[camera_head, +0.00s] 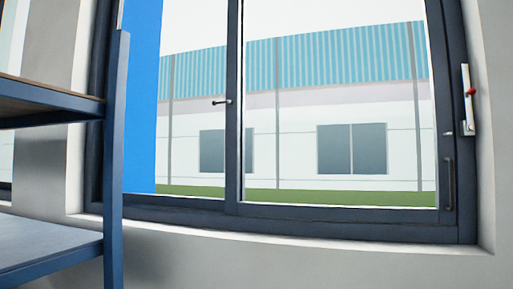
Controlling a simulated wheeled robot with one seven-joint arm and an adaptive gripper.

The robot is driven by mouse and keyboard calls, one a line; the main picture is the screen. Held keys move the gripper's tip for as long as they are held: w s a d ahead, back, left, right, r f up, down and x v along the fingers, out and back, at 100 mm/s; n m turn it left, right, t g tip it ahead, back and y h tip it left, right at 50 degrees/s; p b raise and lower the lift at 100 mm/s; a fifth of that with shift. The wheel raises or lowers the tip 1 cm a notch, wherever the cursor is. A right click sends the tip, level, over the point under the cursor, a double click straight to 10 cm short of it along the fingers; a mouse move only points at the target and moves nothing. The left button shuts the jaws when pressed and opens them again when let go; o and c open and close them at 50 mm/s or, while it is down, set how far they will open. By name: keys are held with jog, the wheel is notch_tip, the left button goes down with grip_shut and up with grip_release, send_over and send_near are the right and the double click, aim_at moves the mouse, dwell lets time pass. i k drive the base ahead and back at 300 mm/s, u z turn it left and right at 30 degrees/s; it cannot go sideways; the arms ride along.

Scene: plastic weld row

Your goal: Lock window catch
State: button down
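A large sliding window with a dark grey frame (350,222) fills most of the head view. A small catch with a short lever (221,102) sits on the left pane beside the middle upright. On the right side of the frame is a pale plate (467,98) with a red knob (471,92) on it. A small light lever (447,133) sticks out to the left near the plate's lower end. Below it is a dark vertical pull handle (449,185). I cannot tell whether either catch is locked. My gripper is not in view.
A blue-framed shelf unit stands close on the left, with a brown upper shelf (40,92), a grey lower shelf (45,240) and a blue post (116,160). The window sill (300,243) is bare. A building shows outside through the glass.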

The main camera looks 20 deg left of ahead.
aim_at(214, 103)
jog(key=u, duration=0.55)
jog(key=k, duration=0.6)
jog(key=u, duration=0.8)
jog(key=i, duration=1.25)
jog(key=z, duration=0.15)
